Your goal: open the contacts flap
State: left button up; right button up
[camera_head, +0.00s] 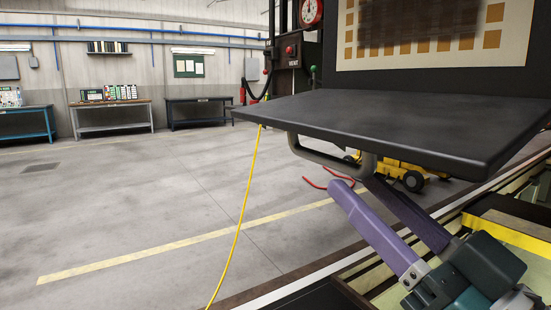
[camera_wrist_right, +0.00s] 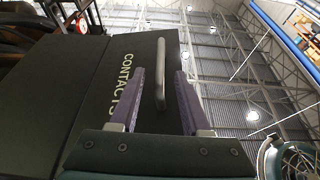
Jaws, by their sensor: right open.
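The contacts flap (camera_head: 400,120) is a dark plate standing out roughly level from the cabinet in the head view. Its face with the word CONTACTS shows in the right wrist view (camera_wrist_right: 92,85). A grey bar handle (camera_head: 312,154) is on the flap's underside; it also shows in the right wrist view (camera_wrist_right: 161,60). My right gripper (camera_head: 352,184) has purple fingers and is open just below the flap, by the handle. In the right wrist view the handle appears between the fingers, not clamped. My left gripper is out of view.
Behind the flap is a pale panel (camera_head: 430,58) with orange squares. A control box with a gauge (camera_head: 311,12) stands beside it. A yellow wheeled cart (camera_head: 405,173) and red hose are beyond my gripper. A yellow cable (camera_head: 245,200) hangs left. The floor at left is clear.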

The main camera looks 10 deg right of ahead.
aim_at(331, 161)
jog(key=x, duration=0.6)
jog(key=shift+s, duration=0.1)
grip_shut()
dwell(1.2)
